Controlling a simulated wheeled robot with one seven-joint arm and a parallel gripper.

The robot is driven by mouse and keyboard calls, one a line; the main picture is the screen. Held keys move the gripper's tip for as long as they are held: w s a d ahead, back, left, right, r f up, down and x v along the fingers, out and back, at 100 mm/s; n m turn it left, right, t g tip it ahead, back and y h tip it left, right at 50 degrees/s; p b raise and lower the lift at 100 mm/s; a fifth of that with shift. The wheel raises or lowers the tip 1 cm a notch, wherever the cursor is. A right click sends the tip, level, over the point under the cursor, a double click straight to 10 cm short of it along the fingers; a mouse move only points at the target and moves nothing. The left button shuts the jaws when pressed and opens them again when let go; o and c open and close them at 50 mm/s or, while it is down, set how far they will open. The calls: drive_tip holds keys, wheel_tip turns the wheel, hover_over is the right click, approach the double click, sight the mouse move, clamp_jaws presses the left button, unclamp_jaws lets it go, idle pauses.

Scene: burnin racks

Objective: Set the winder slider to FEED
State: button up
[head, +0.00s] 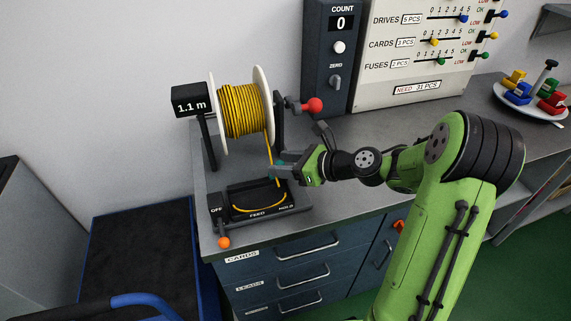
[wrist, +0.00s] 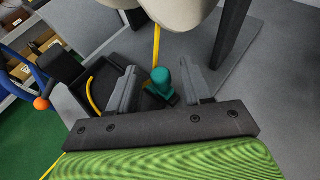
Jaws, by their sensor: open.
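The winder has a white spool of yellow cable (head: 242,108) above a black tray (head: 240,190) with yellow cable in it. Its front edge reads FEED near the middle and HOLD at the right; a small label at the left seems to read OFF. A teal knob (wrist: 161,82), which looks like the slider's handle, stands upright by the tray's right, HOLD-side end. My gripper (wrist: 160,88) is open, with one finger on each side of the knob; contact cannot be told. In the head view my gripper (head: 278,168) mostly hides the knob.
An orange ball (head: 223,242) sits on the winder's front left corner. A red-knobbed crank (head: 314,105) sticks out right of the spool. A cable strand hangs from the spool close to my gripper.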

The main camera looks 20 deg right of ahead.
sight(257, 183)
clamp_jaws()
drive_tip(key=a+p, duration=0.3)
drive_tip(key=a, duration=0.3)
drive_tip(key=shift+a+r, duration=0.15)
drive_tip(key=shift+a, duration=0.5)
drive_tip(key=shift+s, duration=0.1)
unclamp_jaws()
drive_tip(key=shift+a, duration=0.15)
